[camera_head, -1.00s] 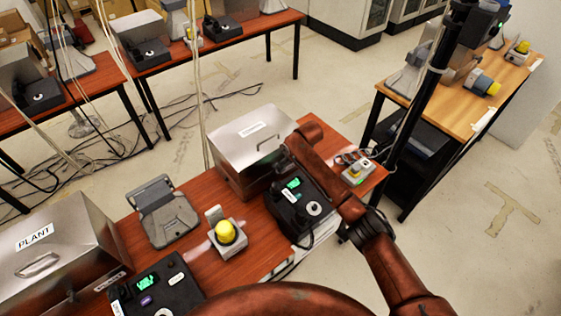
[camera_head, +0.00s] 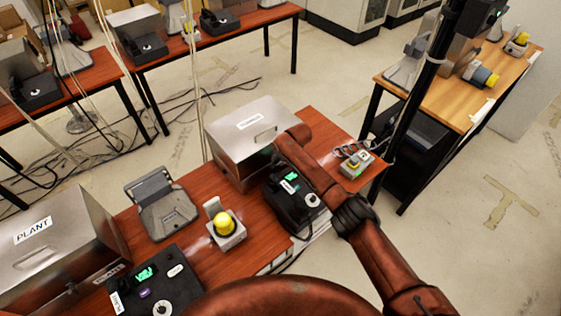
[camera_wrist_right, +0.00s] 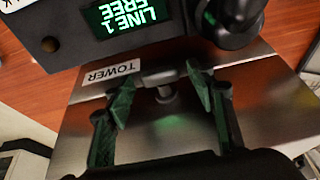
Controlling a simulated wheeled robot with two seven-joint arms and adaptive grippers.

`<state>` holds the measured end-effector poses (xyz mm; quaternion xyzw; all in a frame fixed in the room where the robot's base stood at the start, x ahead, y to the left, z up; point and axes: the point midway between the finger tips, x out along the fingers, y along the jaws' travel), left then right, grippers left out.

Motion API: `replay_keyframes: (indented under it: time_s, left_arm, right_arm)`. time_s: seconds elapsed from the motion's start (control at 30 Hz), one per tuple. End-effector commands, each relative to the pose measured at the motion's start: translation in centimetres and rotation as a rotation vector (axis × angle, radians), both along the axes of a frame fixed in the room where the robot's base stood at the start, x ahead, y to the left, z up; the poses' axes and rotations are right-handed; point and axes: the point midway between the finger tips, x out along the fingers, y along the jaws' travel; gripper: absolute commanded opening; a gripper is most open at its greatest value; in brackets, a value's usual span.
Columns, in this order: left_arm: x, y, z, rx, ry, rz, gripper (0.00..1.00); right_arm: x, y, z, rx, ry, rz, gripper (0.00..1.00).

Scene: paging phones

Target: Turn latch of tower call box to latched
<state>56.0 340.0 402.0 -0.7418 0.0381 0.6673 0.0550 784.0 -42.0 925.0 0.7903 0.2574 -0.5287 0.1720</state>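The tower call box, a brushed-metal box (camera_head: 236,150), stands on the reddish table in the head view. Its metal face (camera_wrist_right: 265,105) and a white TOWER label (camera_wrist_right: 112,72) show in the right wrist view. A small grey latch knob (camera_wrist_right: 166,94) sits on that face beside the label. My right gripper (camera_wrist_right: 160,92) is open, with one finger on each side of the knob. I see gaps between fingers and knob; contact is not clear. In the head view my right arm hides this gripper. My left gripper is not in view.
A black phone (camera_head: 287,203) with a green LINE 1 FREE screen (camera_wrist_right: 128,15) stands close to the box. A yellow-button unit (camera_head: 224,224), a grey stand (camera_head: 163,208) and the PLANT box (camera_head: 70,245) are left. A small switch unit (camera_head: 356,165) is right.

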Motion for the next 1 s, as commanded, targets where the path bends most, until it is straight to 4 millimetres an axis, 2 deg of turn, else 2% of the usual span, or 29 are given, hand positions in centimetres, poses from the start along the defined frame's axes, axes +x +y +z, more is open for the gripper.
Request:
replay_keyframes:
  time_s: [0.27, 0.53, 0.67, 0.9, 1.0]
  left_arm:
    - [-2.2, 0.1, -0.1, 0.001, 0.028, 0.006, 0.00]
    - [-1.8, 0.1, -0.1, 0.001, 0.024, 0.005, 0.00]
    - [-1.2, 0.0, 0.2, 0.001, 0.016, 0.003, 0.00]
    - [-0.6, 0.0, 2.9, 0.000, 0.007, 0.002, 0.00]
    - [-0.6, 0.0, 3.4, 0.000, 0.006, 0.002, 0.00]
  right_arm:
    - [0.0, -0.1, 0.0, 0.000, 0.000, -0.001, 0.29]
    - [0.0, -0.1, 0.0, 0.000, 0.000, -0.001, 0.11]
    - [-0.1, 0.0, 0.0, -0.010, -0.006, -0.001, 0.10]
    - [-0.5, 0.4, 0.1, -0.144, -0.100, 0.000, 0.10]
    - [-0.6, 0.5, 0.0, -0.215, -0.151, 0.000, 0.10]
